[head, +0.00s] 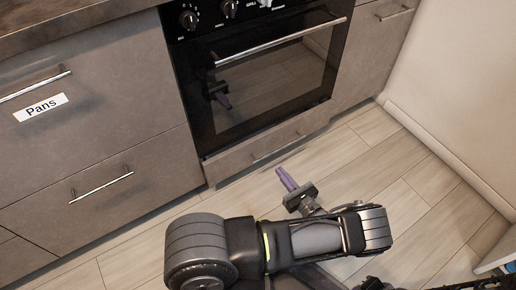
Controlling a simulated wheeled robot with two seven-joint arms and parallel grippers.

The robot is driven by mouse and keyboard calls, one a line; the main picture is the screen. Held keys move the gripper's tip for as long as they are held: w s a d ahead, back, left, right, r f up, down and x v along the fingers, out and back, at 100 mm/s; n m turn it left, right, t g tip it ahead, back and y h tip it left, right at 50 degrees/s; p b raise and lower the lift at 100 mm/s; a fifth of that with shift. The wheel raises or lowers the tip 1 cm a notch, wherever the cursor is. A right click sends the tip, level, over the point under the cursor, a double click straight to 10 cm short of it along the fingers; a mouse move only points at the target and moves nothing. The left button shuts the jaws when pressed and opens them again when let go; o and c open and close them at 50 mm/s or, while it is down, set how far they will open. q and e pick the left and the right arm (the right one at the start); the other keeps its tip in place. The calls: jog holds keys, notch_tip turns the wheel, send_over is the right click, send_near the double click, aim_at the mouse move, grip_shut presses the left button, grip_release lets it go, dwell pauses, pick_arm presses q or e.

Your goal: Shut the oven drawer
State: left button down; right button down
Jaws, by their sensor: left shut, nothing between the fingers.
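The oven drawer (232,162) is the low grey-brown front under the black oven, with a thin bar handle (277,147). It sits nearly flush with the cabinet fronts; a thin top edge shows, and I cannot tell whether a small gap is left. My left gripper (285,178) is shut and empty, its purple fingers pointing toward the drawer front. It appears just in front of the drawer, below the handle in the picture, apart from it. My right gripper cannot be made out.
The oven door (270,85) above is shut, with a long bar handle (280,42). Drawers, one labelled "Pans" (41,107), stand at the left, shut. A pale wall (460,100) bounds the right. The wooden floor (350,150) before the oven is clear.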

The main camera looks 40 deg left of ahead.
aim_at(255, 141)
pick_arm(q)
jog(key=shift+a, duration=0.1)
